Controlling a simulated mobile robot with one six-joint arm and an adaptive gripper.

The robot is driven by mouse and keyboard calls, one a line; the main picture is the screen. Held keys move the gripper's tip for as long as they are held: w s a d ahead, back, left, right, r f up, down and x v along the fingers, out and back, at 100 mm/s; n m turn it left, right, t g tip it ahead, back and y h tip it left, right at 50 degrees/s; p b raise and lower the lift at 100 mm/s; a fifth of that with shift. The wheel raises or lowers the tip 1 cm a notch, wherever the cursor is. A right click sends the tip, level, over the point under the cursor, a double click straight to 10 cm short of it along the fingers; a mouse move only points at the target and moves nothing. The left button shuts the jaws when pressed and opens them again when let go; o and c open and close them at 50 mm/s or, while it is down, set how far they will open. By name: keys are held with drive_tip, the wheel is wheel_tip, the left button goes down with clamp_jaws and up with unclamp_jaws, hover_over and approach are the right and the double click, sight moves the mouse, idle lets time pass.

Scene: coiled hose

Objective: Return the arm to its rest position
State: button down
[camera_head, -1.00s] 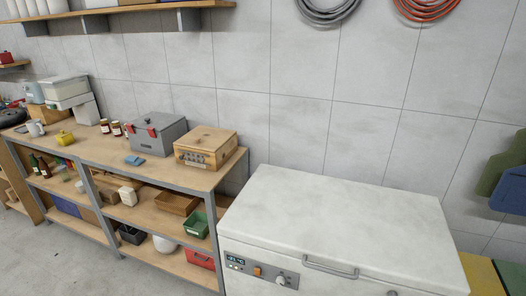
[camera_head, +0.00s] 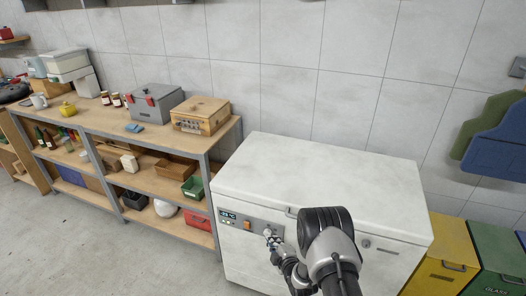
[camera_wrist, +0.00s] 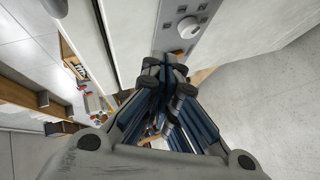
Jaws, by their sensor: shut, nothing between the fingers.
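My arm shows at the bottom right of the head view, in front of a white chest freezer (camera_head: 325,180) whose lid is down. My gripper (camera_head: 270,236) is near the freezer's front control panel (camera_head: 240,222); any gap between them is hard to judge. In the wrist view my gripper (camera_wrist: 165,68) has its fingers together, with nothing between them. The panel's round knob (camera_wrist: 188,27) is just beyond the fingertips there.
A workbench (camera_head: 150,135) with a grey toolbox (camera_head: 152,103), a wooden box (camera_head: 200,115) and loaded shelves stands left of the freezer. A yellow bin (camera_head: 440,255) and a green bin (camera_head: 495,262) stand to the right. The floor (camera_head: 90,255) at lower left is clear.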

drive_tip(key=d+r+m+g+h, duration=0.1)
drive_tip(key=d+r+m+h, duration=0.15)
drive_tip(key=r, duration=1.05)
drive_tip(key=d+r+m+g+h, duration=0.1)
drive_tip(key=d+r+m, duration=0.3)
drive_tip(key=r, duration=0.8)
drive_tip(key=s+d+r+m+g+h, duration=0.1)
drive_tip(key=s+d+r+m+g, duration=0.25)
drive_tip(key=s+r, duration=0.85)
drive_tip(key=s+r+m+g, duration=0.1)
drive_tip(key=s+m, duration=0.3)
drive_tip(key=s, duration=1.1)
drive_tip(key=s+r+m+g, duration=0.2)
drive_tip(key=s+r+m, duration=0.1)
drive_tip(key=s, duration=1.2)
drive_tip(key=shift+s+d+m, duration=0.15)
drive_tip(key=shift+s+m, duration=0.1)
drive_tip(key=shift+m, duration=0.35)
